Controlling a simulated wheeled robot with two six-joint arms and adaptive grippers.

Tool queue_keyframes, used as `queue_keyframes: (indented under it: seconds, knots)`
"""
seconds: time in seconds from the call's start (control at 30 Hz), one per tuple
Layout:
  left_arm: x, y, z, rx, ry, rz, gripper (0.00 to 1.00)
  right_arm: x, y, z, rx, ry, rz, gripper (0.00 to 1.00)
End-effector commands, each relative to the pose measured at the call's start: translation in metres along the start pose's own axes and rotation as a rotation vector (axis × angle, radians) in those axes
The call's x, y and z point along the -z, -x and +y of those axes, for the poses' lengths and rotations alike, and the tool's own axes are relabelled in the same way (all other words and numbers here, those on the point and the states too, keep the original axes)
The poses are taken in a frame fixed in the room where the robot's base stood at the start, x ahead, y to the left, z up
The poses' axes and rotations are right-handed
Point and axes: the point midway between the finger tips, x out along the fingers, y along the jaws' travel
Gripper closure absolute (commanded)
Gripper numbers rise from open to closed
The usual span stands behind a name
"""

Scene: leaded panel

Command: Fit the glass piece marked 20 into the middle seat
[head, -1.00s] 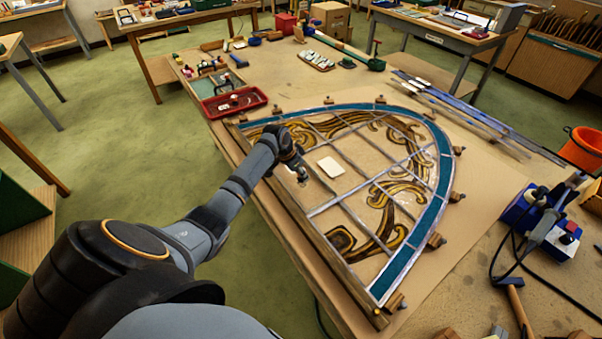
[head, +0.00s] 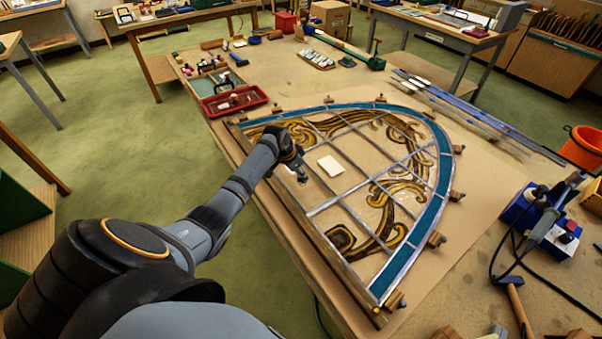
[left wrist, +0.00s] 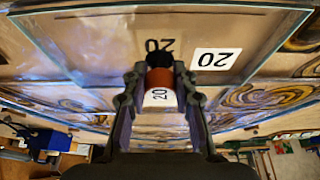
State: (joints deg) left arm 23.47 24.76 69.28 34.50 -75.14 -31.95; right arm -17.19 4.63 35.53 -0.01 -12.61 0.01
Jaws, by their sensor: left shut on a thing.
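My left gripper (left wrist: 160,105) is shut on a red and black handle (left wrist: 160,79) with a white tag marked 20. The clear glass piece (left wrist: 105,50) spreads out beyond the fingers in the left wrist view, its pale edges showing on both sides. A white label marked 20 (left wrist: 215,59) and a dark number 20 also show there; I cannot tell whether they lie on the glass or below it. In the head view my left gripper (head: 302,174) is low over the near left part of the leaded panel (head: 432,205). The glass hardly shows there, so its contact with the lead is unclear.
Wooden blocks (head: 436,239) stand around the panel's curved edge, and a wooden bar (head: 345,280) runs along its near side. A pale rectangle (head: 330,166) lies within the panel beside the gripper. A red tray (head: 235,103) stands behind left, a blue tool unit (head: 545,222) at right.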

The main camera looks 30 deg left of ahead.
Motion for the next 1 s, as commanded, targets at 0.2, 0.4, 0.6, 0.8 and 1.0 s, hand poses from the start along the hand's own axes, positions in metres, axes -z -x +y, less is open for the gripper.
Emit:
queue_keyframes:
  seconds: [0.2, 0.4, 0.6, 0.8, 1.0]
  knots:
    - [-0.001, -0.005, 0.000, 0.001, -0.001, 0.003, 1.00, 0.000, -0.004, 0.000, 0.000, 0.000, 0.000, 0.46]
    - [-0.003, -0.009, 0.000, 0.001, -0.001, 0.003, 1.00, -0.001, -0.007, -0.001, 0.000, 0.000, 0.000, 0.46]
    - [-0.005, -0.013, 0.000, 0.001, -0.001, 0.003, 1.00, -0.001, -0.010, -0.001, 0.000, 0.000, 0.000, 0.46]
    - [-0.005, -0.013, 0.000, 0.001, -0.001, 0.002, 0.47, -0.001, -0.009, -0.001, 0.000, 0.000, 0.000, 0.46]
    - [-0.005, -0.013, 0.000, 0.000, -0.001, 0.001, 0.47, -0.001, -0.009, -0.001, 0.001, 0.000, 0.000, 0.46]
